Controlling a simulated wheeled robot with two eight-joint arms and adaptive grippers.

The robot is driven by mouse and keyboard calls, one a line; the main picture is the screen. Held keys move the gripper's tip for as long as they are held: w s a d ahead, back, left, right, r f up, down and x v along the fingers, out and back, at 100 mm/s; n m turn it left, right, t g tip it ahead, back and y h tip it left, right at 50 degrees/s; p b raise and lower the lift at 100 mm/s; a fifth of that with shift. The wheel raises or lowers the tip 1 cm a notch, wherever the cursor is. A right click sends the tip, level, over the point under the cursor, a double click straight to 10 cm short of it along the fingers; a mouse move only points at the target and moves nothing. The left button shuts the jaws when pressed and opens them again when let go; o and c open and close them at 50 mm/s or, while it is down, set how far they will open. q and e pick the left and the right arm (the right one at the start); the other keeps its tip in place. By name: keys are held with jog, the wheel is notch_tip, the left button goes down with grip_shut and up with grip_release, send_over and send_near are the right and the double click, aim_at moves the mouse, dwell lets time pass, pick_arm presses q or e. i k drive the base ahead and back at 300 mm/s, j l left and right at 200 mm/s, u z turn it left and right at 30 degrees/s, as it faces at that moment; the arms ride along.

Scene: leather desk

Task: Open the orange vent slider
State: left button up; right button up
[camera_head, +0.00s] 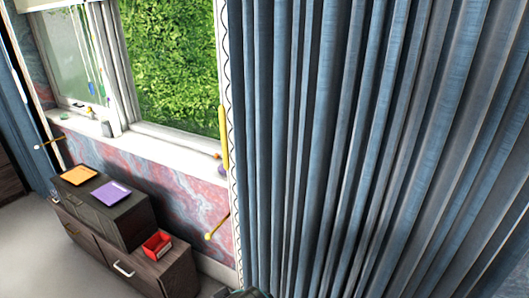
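No part that I can clearly identify as a vent slider shows. The one plainly orange thing is a flat orange piece (79,176) on top of the dark wooden cabinet (125,222), at the left. I cannot tell whether it is the slider. A flat purple piece (111,193) lies just right of it on the same top. Neither of my grippers can be made out. A small dark shape is cut off at the bottom edge, and I cannot tell what it is.
A red box (157,245) stands on the cabinet's lower part. The window (165,65) has a white sill (150,145) with small items. A blue-grey curtain (370,150) fills the right. Yellow rods (217,226) stick out by the wall. Grey floor (40,245) is open at lower left.

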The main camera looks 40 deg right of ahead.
aim_at(217, 154)
jog(key=z, duration=0.95)
jog(key=i+j+z, duration=0.1)
jog(key=i+j, duration=0.25)
jog(key=i+j+z, duration=0.15)
jog(key=i+j, duration=0.2)
jog(key=i+j+z, duration=0.1)
jog(key=i+j, duration=0.2)
jog(key=j, duration=0.15)
jog(key=i+j+z, duration=0.1)
jog(key=i+j, duration=0.25)
jog(key=i+j+z, duration=0.15)
jog(key=j, duration=0.4)
jog(key=i, duration=0.1)
